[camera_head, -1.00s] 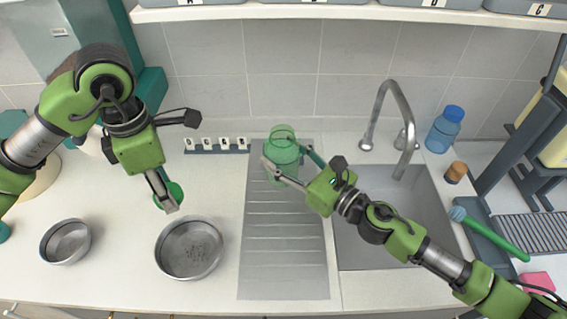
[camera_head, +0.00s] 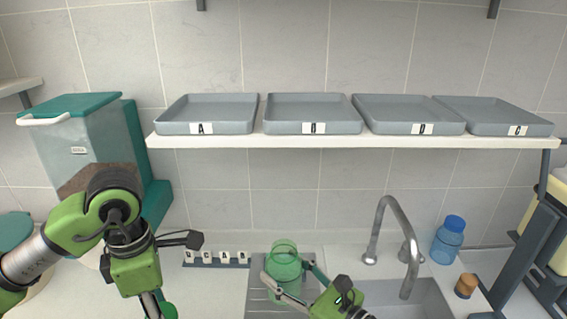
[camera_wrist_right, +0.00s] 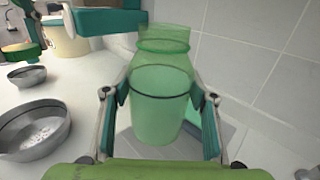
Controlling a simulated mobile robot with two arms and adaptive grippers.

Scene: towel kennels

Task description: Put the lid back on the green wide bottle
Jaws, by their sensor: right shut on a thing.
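The green wide bottle (camera_head: 284,268) is translucent, upright and without a lid on its mouth, at the ribbed drainboard left of the sink. My right gripper (camera_head: 291,287) is shut on its sides; in the right wrist view the fingers press both sides of the bottle (camera_wrist_right: 160,105). I cannot tell whether its base touches the board. A dark green round piece (camera_head: 169,311), perhaps the lid, shows by my left gripper's fingers (camera_head: 152,305) at the lower edge. The left fingertips are cut off, so whether they grip it is unclear.
A shelf (camera_head: 350,141) with several labelled grey trays runs above. A faucet (camera_head: 385,235), a blue bottle (camera_head: 448,240) and a cork-coloured piece (camera_head: 466,285) stand right of the green bottle. A metal bowl (camera_wrist_right: 33,130) shows in the wrist view.

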